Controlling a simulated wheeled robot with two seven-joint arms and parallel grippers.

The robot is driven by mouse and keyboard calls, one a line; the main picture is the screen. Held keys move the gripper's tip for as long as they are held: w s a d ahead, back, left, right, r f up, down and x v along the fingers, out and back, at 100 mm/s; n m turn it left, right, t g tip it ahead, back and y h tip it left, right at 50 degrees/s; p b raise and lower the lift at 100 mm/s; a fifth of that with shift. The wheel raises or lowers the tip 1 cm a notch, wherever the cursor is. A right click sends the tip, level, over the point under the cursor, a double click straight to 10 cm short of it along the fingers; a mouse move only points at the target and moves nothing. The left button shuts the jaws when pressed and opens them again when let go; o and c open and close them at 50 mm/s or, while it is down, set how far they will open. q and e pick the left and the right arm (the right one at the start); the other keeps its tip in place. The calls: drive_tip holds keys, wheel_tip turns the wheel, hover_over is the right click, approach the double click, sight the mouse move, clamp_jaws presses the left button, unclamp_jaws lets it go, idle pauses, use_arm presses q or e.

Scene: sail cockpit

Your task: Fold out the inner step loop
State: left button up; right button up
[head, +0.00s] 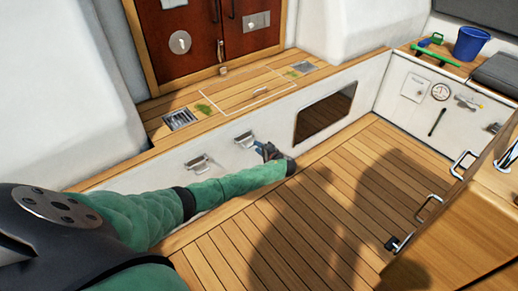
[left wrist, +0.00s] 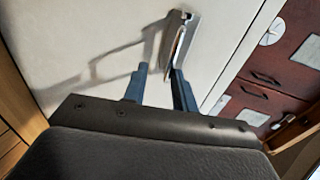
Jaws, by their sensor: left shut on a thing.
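Two metal step loops are on the white riser below the wooden step in the head view: the left one (head: 198,162) and the right one (head: 245,139). My left gripper (head: 268,151) is low at the riser, just right of the right loop. In the left wrist view, a metal step loop (left wrist: 180,42) stands out from the white wall, its end at the fingers of my left gripper (left wrist: 162,75). The gripper is shut on this loop; the fingers partly hide its end. My right gripper is not in view.
Brown doors (head: 205,38) stand behind the wooden step (head: 225,92). A dark opening (head: 324,112) is in the riser right of my gripper. A blue bucket (head: 470,43) stands on the right bench. The slatted floor (head: 330,190) is clear.

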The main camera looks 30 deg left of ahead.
use_arm(q)
drive_tip(key=shift+s+f, duration=0.1)
drive_tip(key=shift+f, duration=0.1)
drive_tip(key=v, duration=0.7)
drive_tip(key=shift+d+r, duration=0.2)
drive_tip(key=shift+d, duration=0.15)
